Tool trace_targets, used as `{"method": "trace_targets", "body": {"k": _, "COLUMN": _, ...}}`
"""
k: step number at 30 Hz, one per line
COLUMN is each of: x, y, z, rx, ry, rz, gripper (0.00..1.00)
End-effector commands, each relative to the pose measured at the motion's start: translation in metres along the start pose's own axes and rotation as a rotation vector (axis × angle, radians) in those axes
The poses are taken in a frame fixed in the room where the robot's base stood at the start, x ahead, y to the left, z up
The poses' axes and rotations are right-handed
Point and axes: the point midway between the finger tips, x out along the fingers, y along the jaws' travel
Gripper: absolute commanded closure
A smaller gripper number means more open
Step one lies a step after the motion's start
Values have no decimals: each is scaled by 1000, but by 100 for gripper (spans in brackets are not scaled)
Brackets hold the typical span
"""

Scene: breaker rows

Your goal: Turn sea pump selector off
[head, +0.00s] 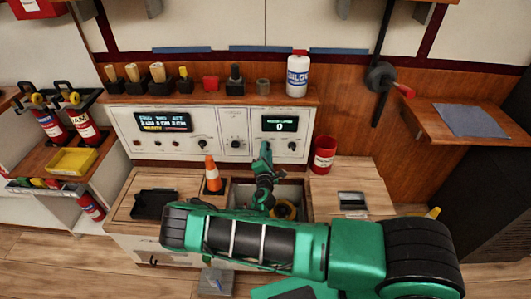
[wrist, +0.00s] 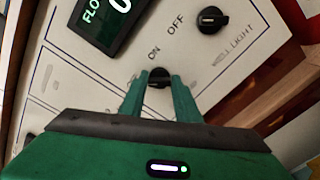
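In the wrist view a black rotary knob (wrist: 159,80) sits on the white panel between my two fingertips, partly hidden by them. The word ON is printed just above it. My gripper (wrist: 160,76) has its fingers apart, one on each side of this knob. Whether they touch it I cannot tell. A label naming it as the sea pump selector is not readable. In the head view my gripper (head: 265,148) is at the right panel section, left of another black knob (head: 291,145). That second knob (wrist: 212,20) shows in the wrist view with OFF and a WELL LIGHT label nearby.
A lit display (head: 280,124) reading 0 is above my gripper. A dial (head: 235,141) and a left-section knob (head: 202,145) are further left. A shelf (head: 215,97) with several items overhangs the panel.

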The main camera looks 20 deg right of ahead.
Motion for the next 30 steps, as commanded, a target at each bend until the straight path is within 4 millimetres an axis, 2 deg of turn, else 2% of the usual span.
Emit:
{"method": "trace_targets", "body": {"k": 10, "x": 0, "y": 0, "z": -1, "rx": -170, "ry": 1, "rz": -3, "gripper": 94}}
{"method": "trace_targets", "body": {"k": 20, "x": -1, "y": 0, "z": -1, "rx": -186, "ry": 2, "rz": -3, "gripper": 94}}
{"method": "trace_targets", "body": {"k": 21, "x": -1, "y": 0, "z": -1, "rx": -186, "ry": 2, "rz": -3, "gripper": 62}}
{"method": "trace_targets", "body": {"k": 22, "x": -1, "y": 0, "z": -1, "rx": -186, "ry": 2, "rz": -3, "gripper": 55}}
{"method": "trace_targets", "body": {"k": 30, "x": -1, "y": 0, "z": -1, "rx": -185, "ry": 2, "rz": -1, "gripper": 53}}
